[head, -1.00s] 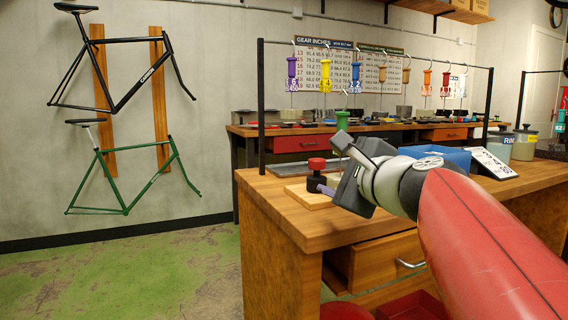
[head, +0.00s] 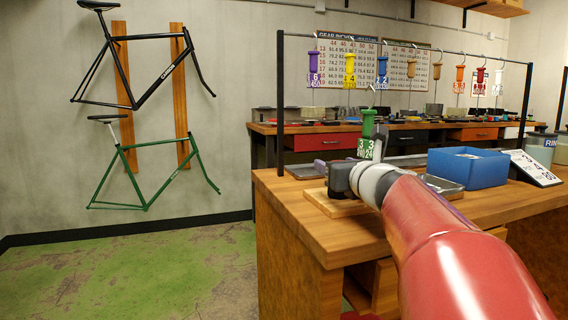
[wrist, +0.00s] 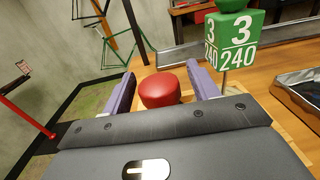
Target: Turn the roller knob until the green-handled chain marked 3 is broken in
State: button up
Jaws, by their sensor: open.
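The red roller knob (wrist: 160,91) stands between the two purple fingers of my gripper (wrist: 160,74) in the wrist view. The fingers are apart, with a gap visible on the left; I cannot tell whether the right one touches. In the head view my gripper (head: 338,178) hides the knob, above a wooden board (head: 335,206) on the bench. The green handle (head: 368,123) with its tag marked 3 and 240 stands just behind my gripper. It also shows in the wrist view as a green block (wrist: 234,38), right of the knob. The chain's lower part is hidden.
A rail (head: 420,42) behind holds several coloured, numbered handles. A blue bin (head: 467,168) and a tilted white number board (head: 532,168) stand to the right on the bench (head: 300,222). A metal tray (wrist: 300,92) lies right of the knob.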

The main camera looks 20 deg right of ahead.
jog(key=shift+w, duration=0.45)
jog(key=c, duration=1)
jog(key=shift+m+h+b, duration=0.35)
jog(key=shift+m+h, duration=0.05)
jog(key=shift+h, duration=0.2)
jog(key=shift+f+h, duration=0.1)
jog(key=shift+h, duration=0.2)
jog(key=shift+d+m+g+h+b, duration=0.2)
jog(key=shift+m+g+h+b, duration=0.2)
jog(key=shift+m+h+b, duration=0.65)
jog(key=shift+s+d+m+h, duration=0.1)
jog(key=shift+m+h, duration=0.35)
jog(key=shift+h, duration=0.5)
